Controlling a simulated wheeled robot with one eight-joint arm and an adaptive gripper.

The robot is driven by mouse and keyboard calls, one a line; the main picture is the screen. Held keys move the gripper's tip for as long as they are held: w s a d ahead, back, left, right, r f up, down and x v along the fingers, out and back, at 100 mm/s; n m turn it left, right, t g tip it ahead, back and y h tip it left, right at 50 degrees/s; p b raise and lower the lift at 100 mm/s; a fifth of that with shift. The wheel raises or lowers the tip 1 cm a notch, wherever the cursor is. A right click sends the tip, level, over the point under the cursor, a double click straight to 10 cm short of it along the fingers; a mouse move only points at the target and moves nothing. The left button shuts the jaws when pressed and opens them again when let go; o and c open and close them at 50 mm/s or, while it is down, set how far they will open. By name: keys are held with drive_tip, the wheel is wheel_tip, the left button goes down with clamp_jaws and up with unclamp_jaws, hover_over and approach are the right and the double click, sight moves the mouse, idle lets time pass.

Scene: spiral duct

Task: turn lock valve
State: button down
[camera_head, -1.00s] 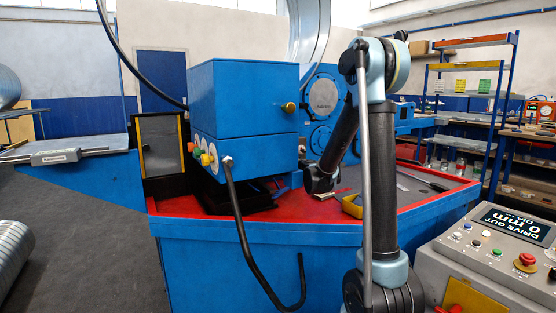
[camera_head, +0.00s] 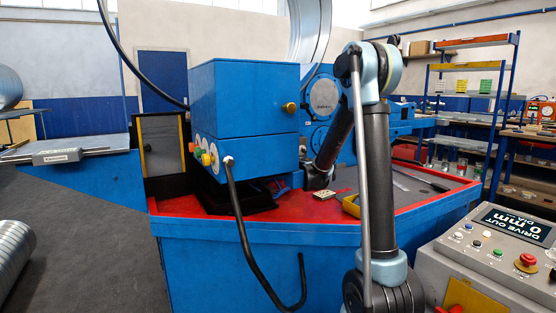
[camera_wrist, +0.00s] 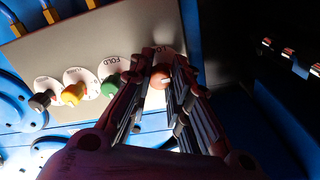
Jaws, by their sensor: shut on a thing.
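In the wrist view, my gripper (camera_wrist: 163,92) has its two dark fingers on either side of a red-orange knob (camera_wrist: 160,77), shut on it. The knob's round white label is mostly hidden by the fingers; I cannot read it whole. To its left on the same grey panel (camera_wrist: 100,42) stand a green knob (camera_wrist: 110,85) with a label reading FOLD, a yellow knob (camera_wrist: 73,94) and a dark grey knob (camera_wrist: 42,100). In the head view, the panel is on the blue control box (camera_head: 245,95), and the green and yellow knobs show at its left side. My gripper is hidden behind the box there.
A red-topped blue machine bed (camera_head: 270,226) lies under the box. A black bent lever (camera_head: 241,230) hangs in front. A grey control console (camera_head: 490,262) stands at lower right, and shelves (camera_head: 470,90) at the back right.

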drive_tip(key=shift+d, duration=0.15)
drive_tip(key=shift+m+g, duration=0.3)
drive_tip(key=shift+m, duration=8.3)
drive_tip(key=c, duration=1.8)
unclamp_jaws()
drive_tip(key=shift+o, duration=0.2)
